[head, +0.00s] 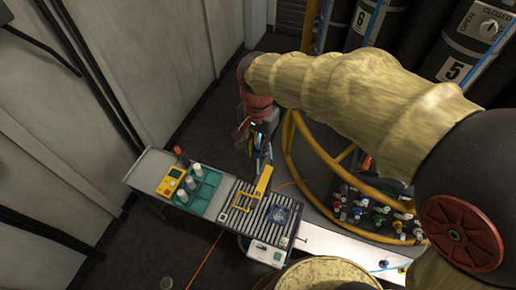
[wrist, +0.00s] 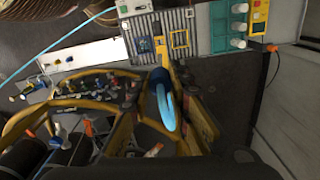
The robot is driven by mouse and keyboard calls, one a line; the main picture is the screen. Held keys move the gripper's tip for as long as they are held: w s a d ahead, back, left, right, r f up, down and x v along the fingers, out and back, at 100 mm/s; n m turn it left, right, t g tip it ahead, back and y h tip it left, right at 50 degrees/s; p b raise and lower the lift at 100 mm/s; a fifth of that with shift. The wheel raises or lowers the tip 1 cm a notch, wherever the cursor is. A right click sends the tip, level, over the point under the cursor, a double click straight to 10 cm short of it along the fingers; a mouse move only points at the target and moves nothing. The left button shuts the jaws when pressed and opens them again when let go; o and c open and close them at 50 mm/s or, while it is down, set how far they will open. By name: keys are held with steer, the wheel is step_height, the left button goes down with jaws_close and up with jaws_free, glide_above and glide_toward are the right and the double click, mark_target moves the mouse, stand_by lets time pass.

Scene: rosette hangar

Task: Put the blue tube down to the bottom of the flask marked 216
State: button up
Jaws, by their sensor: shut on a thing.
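The blue tube (wrist: 166,105) shows in the wrist view as a bright blue curved length between the fingers of my gripper (wrist: 163,112). My gripper is shut on it. In the head view my gripper (head: 257,142) hangs below the red-banded wrist, beyond the bench; a small light-blue piece shows beside it. Several white-capped vessels (head: 191,187) stand in a teal tray (head: 207,190) on the bench; they also show in the wrist view (wrist: 238,27). No mark 216 is readable, so I cannot tell which is that flask. The tube's ends are hard to make out.
A yellow ring rail (head: 291,166) and a panel of coloured valves (head: 383,217) stand to the right. Large cylinders (head: 468,60) stand behind.

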steer(key=shift+r+p, duration=0.85)
steer(key=shift+r, duration=0.5)
steer(key=shift+f, duration=0.1)
steer(key=shift+w+d+f+b, duration=0.1)
steer(key=shift+d+f+b, duration=0.1)
steer(key=shift+f+b, duration=0.15)
steer(key=d+f+b, duration=0.3)
steer(key=f+b, duration=0.1)
steer(key=f, duration=0.7)
steer(key=d+f+b, duration=0.3)
steer(key=f+b, duration=0.2)
steer(key=f, duration=0.6)
steer(key=d+f+b, duration=0.3)
steer(key=f+b, duration=0.2)
steer(key=f, duration=0.6)
steer(key=shift+w+d+f, duration=0.35)
steer(key=shift+d+f, duration=0.05)
steer(key=shift+f+b, duration=0.3)
steer(key=shift+f, duration=0.1)
